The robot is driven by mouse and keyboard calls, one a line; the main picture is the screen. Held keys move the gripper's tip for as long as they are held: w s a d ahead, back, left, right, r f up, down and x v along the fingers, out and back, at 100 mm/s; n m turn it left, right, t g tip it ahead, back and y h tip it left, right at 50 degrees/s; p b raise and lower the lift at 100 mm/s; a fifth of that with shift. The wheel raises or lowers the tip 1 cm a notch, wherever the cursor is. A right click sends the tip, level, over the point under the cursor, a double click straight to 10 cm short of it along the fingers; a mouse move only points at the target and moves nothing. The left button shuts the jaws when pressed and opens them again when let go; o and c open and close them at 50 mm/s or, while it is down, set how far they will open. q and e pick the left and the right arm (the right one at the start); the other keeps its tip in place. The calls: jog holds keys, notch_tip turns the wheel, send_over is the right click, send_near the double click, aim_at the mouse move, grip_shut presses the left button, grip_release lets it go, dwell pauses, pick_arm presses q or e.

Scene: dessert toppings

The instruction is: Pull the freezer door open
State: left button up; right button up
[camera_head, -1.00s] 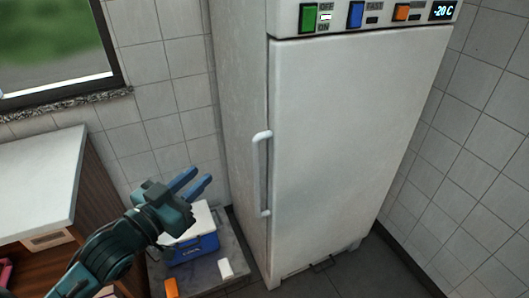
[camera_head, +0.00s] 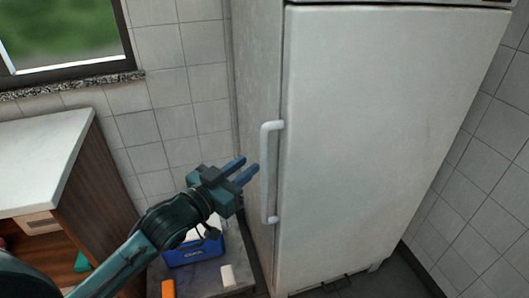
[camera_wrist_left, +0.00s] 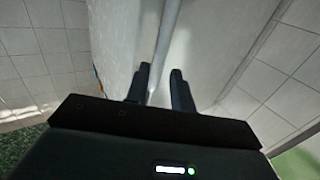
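The white freezer door (camera_head: 380,130) is shut and fills the right half of the head view. Its white vertical handle (camera_head: 265,172) is on the door's left edge; it also shows in the left wrist view (camera_wrist_left: 167,38), running down between the fingers. My left gripper (camera_head: 242,168) is open and empty, its two blue fingers pointing at the handle from the left. In the left wrist view the open fingers (camera_wrist_left: 159,76) are on either side of the handle's line. Whether they touch it I cannot tell. My right gripper is out of view.
A blue and white box (camera_head: 193,254), an orange object (camera_head: 168,289) and a small white object (camera_head: 228,275) sit on a low grey surface below the gripper. A white-topped wooden counter (camera_head: 45,160) is at left. Tiled walls stand behind and at right.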

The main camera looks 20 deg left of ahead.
aim_at(262, 154)
pick_arm(q)
jog(key=x, duration=0.7)
jog(key=shift+w+d, duration=0.1)
jog(key=shift+w, duration=0.1)
jog(key=shift+c, duration=0.2)
grip_shut()
